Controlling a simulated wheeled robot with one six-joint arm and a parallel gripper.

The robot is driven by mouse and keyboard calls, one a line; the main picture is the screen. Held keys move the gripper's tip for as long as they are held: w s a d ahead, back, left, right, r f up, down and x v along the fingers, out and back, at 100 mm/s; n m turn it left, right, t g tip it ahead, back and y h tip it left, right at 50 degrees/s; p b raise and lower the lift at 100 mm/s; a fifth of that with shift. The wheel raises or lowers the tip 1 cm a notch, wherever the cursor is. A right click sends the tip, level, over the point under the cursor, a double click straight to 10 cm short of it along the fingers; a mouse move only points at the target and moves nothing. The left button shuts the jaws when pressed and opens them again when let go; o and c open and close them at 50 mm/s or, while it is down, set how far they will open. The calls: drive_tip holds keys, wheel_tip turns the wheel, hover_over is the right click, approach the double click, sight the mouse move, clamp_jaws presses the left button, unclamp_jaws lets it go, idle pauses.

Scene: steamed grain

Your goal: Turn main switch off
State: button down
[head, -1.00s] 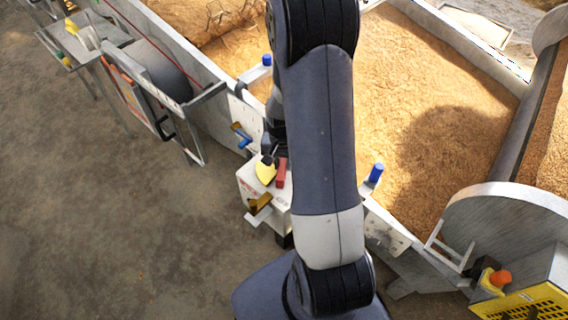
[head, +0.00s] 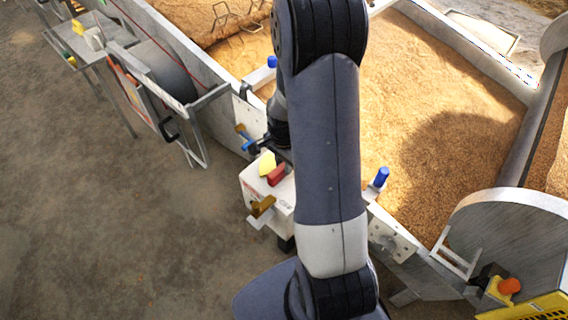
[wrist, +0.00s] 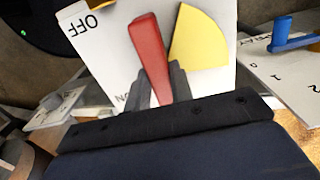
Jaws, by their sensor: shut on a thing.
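The main switch is a red handle (wrist: 148,42) on a white box face (wrist: 112,50) with a yellow sector (wrist: 200,42) beside it. In the wrist view, "OFF" is printed at the upper left and a partly hidden "ON" near the fingers. My gripper (wrist: 160,82) is shut on the red handle, a dark finger on each side of its lower part. The handle stands near upright there, leaning slightly left. In the head view the red handle (head: 277,175) and yellow sector (head: 267,164) sit on top of the white box (head: 256,185); my arm hides part of the box.
A brown-orange lever (head: 262,206) sticks out from the box's front. A blue lever (head: 246,142) is close behind the gripper, and also shows in the wrist view (wrist: 292,38). Blue knobs (head: 381,177) stand on the grain bin's edge. Open floor lies left.

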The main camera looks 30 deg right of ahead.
idle(0.4)
drive_tip(key=c, duration=1.2)
unclamp_jaws()
drive_tip(key=shift+c, duration=0.2)
wheel_tip(320, 180, up, 11)
drive_tip(key=p, duration=0.1)
drive_tip(key=shift+f, duration=0.15)
wheel_tip(320, 180, down, 11)
drive_tip(key=shift+r+b, duration=0.1)
drive_tip(key=shift+b, duration=0.4)
drive_tip(key=shift+r, duration=0.1)
